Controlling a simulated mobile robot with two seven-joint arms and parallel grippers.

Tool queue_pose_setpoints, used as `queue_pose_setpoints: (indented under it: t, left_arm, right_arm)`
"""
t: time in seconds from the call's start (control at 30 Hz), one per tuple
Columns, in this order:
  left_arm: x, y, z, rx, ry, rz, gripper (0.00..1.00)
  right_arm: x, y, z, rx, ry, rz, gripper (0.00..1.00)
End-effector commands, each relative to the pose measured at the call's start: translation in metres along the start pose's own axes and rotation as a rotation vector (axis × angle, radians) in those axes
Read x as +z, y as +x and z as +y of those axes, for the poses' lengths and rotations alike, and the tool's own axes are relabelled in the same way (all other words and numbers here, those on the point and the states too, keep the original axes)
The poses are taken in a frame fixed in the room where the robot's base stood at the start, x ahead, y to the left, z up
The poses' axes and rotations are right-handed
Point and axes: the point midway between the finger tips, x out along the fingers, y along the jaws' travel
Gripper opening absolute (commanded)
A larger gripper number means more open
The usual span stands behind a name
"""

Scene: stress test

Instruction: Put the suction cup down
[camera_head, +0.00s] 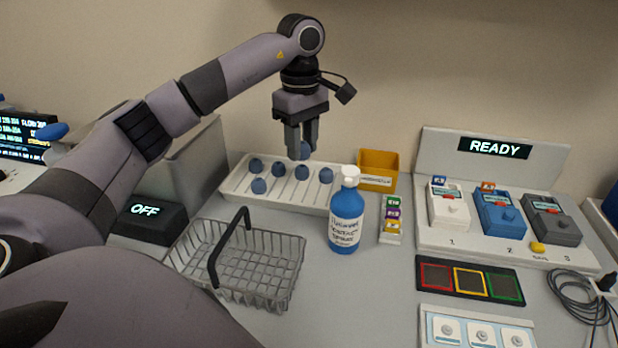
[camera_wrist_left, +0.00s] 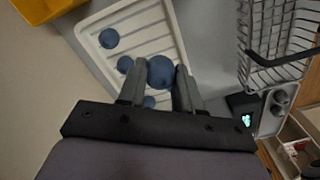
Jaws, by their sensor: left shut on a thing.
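My left gripper (camera_head: 301,146) is shut on a blue suction cup (camera_head: 304,151) above the back of a white tray (camera_head: 232,186). In the left wrist view the held suction cup (camera_wrist_left: 160,72) shows between the fingertips (camera_wrist_left: 161,82), with the tray (camera_wrist_left: 92,48) behind it. Several other blue suction cups (camera_head: 279,169) lie in the tray, their thin stems in its slots. The lower part of the held cup is hard to make out, and I cannot tell whether it touches the tray. My right gripper is in neither view.
A yellow bin (camera_head: 379,168) is behind right. A panel reading READY (camera_head: 494,148) with several devices stands at the right. A black OFF box (camera_head: 148,221) is left.

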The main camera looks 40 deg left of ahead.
Motion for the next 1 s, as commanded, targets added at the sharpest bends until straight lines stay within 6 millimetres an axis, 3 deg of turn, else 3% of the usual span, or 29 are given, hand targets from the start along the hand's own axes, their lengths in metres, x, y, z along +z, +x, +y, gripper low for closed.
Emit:
queue_pose_setpoints:
  t: [0.2,0.4,0.67,0.8,1.0]
  left_arm:
    - [-0.012,0.022,-0.001,-0.004,0.027,0.001,0.06]
    - [-0.011,0.058,-0.002,-0.003,0.029,-0.001,0.06]
    - [-0.011,0.080,-0.001,-0.002,0.028,0.000,0.06]
    - [-0.011,0.101,-0.001,-0.003,0.028,0.000,0.06]
    - [-0.011,0.107,-0.001,0.001,0.028,-0.001,0.06]
  right_arm:
    - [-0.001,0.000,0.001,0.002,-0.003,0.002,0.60]
    - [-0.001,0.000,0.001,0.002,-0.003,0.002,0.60]
    - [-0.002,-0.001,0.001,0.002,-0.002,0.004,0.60]
    - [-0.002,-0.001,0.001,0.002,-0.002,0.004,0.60]
    - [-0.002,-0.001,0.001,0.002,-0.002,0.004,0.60]
